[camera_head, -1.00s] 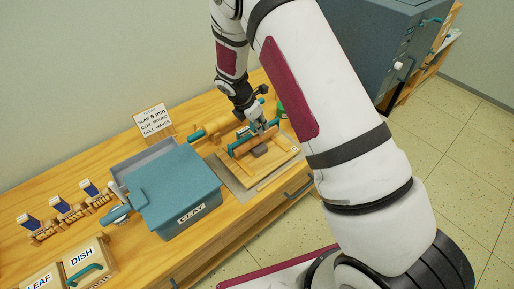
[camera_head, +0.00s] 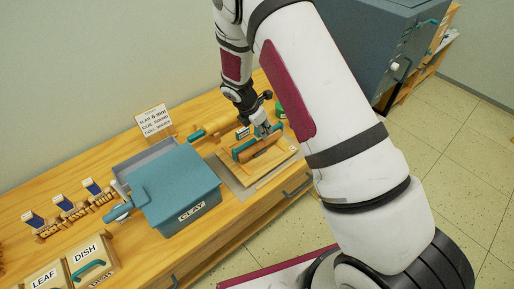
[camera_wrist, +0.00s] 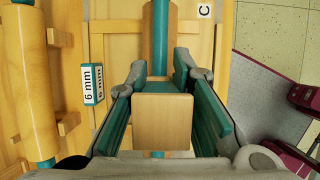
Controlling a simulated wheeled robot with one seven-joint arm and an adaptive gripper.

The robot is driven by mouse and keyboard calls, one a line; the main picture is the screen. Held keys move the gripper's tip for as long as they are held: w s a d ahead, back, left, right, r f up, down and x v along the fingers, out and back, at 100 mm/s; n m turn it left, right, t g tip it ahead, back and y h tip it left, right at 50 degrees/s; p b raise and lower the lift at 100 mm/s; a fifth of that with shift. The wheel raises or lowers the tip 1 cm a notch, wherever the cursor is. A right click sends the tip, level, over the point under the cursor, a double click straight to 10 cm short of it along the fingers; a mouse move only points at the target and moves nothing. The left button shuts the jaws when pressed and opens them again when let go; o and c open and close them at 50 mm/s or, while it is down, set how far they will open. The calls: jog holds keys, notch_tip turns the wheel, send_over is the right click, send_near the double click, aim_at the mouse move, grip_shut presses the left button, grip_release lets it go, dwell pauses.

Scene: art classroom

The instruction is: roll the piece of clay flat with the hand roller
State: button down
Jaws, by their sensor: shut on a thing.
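The hand roller (camera_head: 265,146) is a wooden cylinder with teal parts, low over the wooden board (camera_head: 247,179). My gripper (camera_head: 267,130) is shut on its wooden grip block from above. In the wrist view, the grip block (camera_wrist: 163,122) sits between the teal finger pads of my gripper (camera_wrist: 163,105). A teal bar of the roller runs beyond it, with a strip of wooden cylinder beside it. The piece of clay is hidden, seemingly behind or under the roller. I cannot tell whether the roller touches it.
A blue clay bin (camera_head: 180,190) stands left of the board. A wooden rolling pin (camera_wrist: 35,85) lies on a rack, and a "6 mm" block (camera_wrist: 92,84) is close to my left finger. A sign (camera_head: 153,122) stands behind. The board's front edge is clear.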

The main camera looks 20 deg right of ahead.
jog(key=shift+s+d+r, duration=0.15)
jog(key=shift+s, duration=0.2)
jog(key=shift+w, duration=0.15)
jog(key=shift+w+a+f+b, duration=0.2)
jog(key=shift+w+a+b, duration=0.05)
jog(key=shift+w+b, duration=0.15)
jog(key=shift+w+a+f+b, duration=0.15)
jog(key=shift+w+a+b, duration=0.1)
jog(key=shift+w, duration=0.15)
jog(key=shift+w+a+b, duration=0.3)
jog(key=shift+w+b, duration=0.35)
jog(key=shift+w, duration=0.15)
jog(key=shift+r, duration=0.1)
jog(key=shift+s, duration=0.1)
